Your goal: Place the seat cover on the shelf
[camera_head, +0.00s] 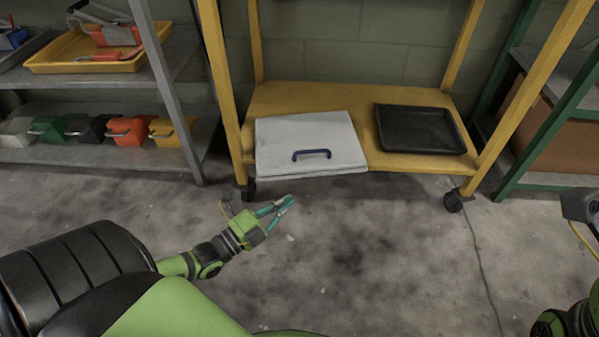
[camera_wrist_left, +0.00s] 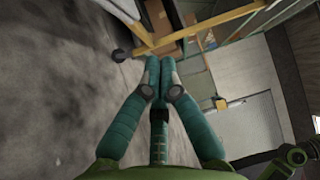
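The seat cover (camera_head: 300,135) appears to be the flat, pale grey-white piece with a dark blue handle (camera_head: 311,155) on its front part. It lies flat on the left half of the low yellow shelf (camera_head: 372,166), its front edge at or slightly past the shelf's front edge. My left gripper (camera_head: 285,204) is in front of and below it, over the floor, apart from it. Its teal fingers come together at the tips in the left wrist view (camera_wrist_left: 160,66), with nothing seen between them. My right gripper is outside the view; only parts of my right arm show at the right edge.
A black tray (camera_head: 418,130) sits on the right half of the yellow shelf. Yellow posts and casters (camera_head: 453,201) flank it. A grey rack at left holds several coloured bins (camera_head: 122,130) and a yellow tray (camera_head: 85,52). A green rack stands right. The floor ahead is clear except for a cable.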

